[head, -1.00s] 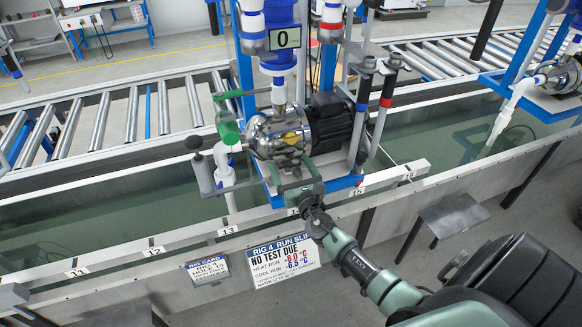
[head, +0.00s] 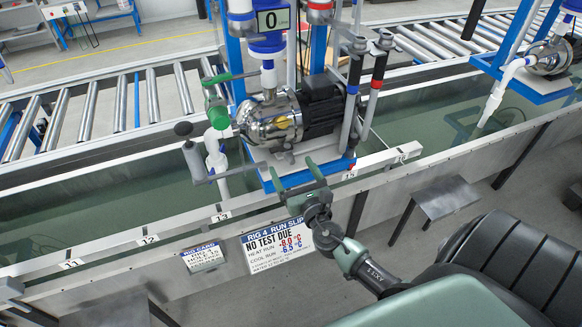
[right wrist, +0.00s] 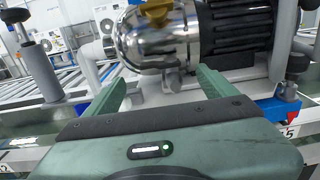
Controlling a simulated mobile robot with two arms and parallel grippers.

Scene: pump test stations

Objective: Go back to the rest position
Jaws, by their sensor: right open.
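My right gripper (head: 297,174) is open and empty in front of the pump rig, its two green fingers apart and pointing at the base plate. It also shows in the right wrist view (right wrist: 160,88), with the pump (right wrist: 155,40) just beyond the fingers. In the head view the shiny steel pump (head: 268,120) with its black motor (head: 322,105) stands on the rig's plate above the water trough. I cannot tell whether the fingertips touch the rig. My left gripper is not in view.
The trough's front rail (head: 110,247) carries numbered tags. A run slip sign (head: 277,245) and a rig card (head: 203,256) hang on its front. A roller conveyor (head: 120,105) runs behind. A second rig (head: 550,60) stands at the right. A small grey step (head: 439,196) juts out in front.

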